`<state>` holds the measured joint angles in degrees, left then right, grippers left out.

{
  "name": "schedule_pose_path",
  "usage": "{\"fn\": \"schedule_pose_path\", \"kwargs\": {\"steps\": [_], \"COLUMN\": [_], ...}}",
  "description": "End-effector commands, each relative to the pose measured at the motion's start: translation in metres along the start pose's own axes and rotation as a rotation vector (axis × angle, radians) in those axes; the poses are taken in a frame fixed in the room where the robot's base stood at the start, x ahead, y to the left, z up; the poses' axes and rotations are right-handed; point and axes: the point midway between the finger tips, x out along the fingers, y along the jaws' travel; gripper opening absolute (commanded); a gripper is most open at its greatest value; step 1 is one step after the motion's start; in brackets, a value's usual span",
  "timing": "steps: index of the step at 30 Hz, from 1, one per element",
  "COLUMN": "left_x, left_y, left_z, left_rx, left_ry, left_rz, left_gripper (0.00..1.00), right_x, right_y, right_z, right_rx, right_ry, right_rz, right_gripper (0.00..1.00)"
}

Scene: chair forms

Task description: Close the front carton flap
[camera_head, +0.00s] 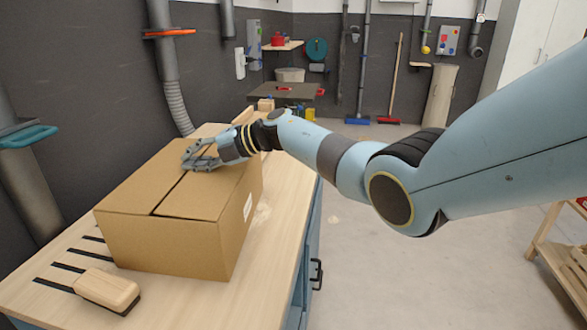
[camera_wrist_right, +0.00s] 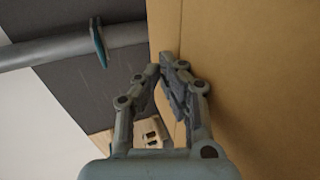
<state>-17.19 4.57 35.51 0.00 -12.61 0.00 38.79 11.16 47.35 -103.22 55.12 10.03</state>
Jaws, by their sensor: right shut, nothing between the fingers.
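A brown cardboard carton (camera_head: 165,245) stands on the wooden bench. Its top panels (camera_head: 205,197) lie about flat, with a dark seam running between them from the front edge towards the back. I cannot make out a separate front flap standing up. My right gripper (camera_head: 190,160) is over the far part of the carton top, close to the surface; contact is unclear. In the right wrist view its fingertips (camera_wrist_right: 168,62) are together with nothing between them, and the carton top (camera_wrist_right: 250,70) fills the right side. My left gripper is out of view.
A wooden block (camera_head: 108,290) lies on the bench (camera_head: 160,305) in front of the carton, near several dark strips. Wall pipes (camera_head: 170,75) rise behind the left side. The floor (camera_head: 400,270) right of the bench is clear. A low wooden rack (camera_head: 560,255) stands far right.

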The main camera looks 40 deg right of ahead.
Motion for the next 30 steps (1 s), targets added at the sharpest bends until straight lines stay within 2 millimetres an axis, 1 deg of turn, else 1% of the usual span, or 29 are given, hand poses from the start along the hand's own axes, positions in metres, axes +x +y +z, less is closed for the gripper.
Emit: {"fn": "schedule_pose_path", "kwargs": {"steps": [6, 21, 25, 30], "left_x": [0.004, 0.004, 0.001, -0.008], "left_y": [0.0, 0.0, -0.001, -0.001], "left_z": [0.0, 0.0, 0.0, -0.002], "left_rx": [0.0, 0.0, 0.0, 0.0], "left_ry": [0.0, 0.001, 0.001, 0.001], "left_rz": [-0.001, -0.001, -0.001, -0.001], "left_gripper": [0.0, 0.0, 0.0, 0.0], "right_x": [0.003, 0.003, 0.002, -0.001], "right_y": [-0.004, -0.004, -0.001, 0.008], "right_z": [0.0, 0.0, 0.0, 0.0], "right_rx": [0.0, 0.0, 0.0, 0.0], "right_ry": [0.0, 0.0, 0.0, 0.0], "right_rz": [0.001, 0.001, 0.001, 0.001], "right_gripper": [0.0, 0.0, 0.0, 0.0]}}
